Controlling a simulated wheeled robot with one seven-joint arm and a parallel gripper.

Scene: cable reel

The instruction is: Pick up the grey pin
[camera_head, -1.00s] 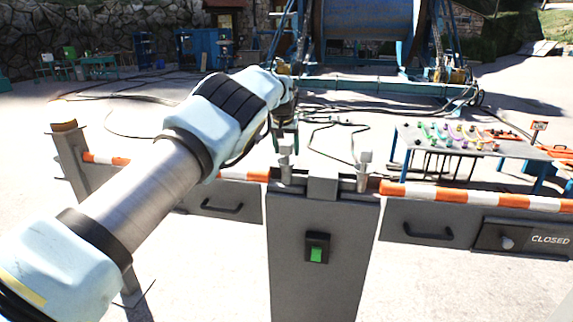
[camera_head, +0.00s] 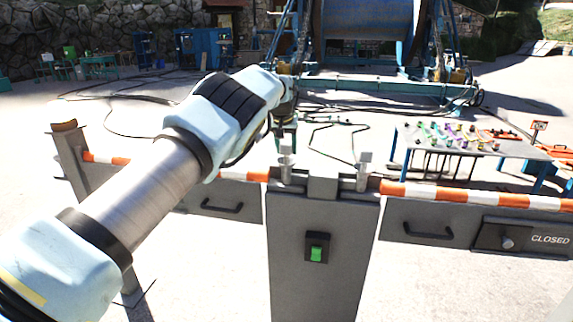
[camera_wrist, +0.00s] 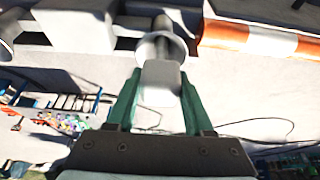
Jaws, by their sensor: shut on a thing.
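A grey pin (camera_head: 287,161) stands upright at the top left of the grey gate post (camera_head: 322,245). In the wrist view, the pin's blocky head (camera_wrist: 162,82) is between the green fingers of my gripper (camera_wrist: 160,92). My gripper is shut on this head. A round pale collar and a darker shaft show beyond the head. In the head view, my gripper (camera_head: 287,140) is partly hidden by my arm. I cannot tell how deep the shaft sits in the post. A second, similar grey pin (camera_head: 363,171) stands at the post's right side, apart from my gripper.
Orange-and-white barrier rails (camera_head: 470,197) run to both sides of the post. A panel marked CLOSED (camera_head: 520,239) is at the right. A table (camera_head: 514,149) with several small coloured items stands behind. Cables lie on the ground before the large blue reel (camera_head: 368,20).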

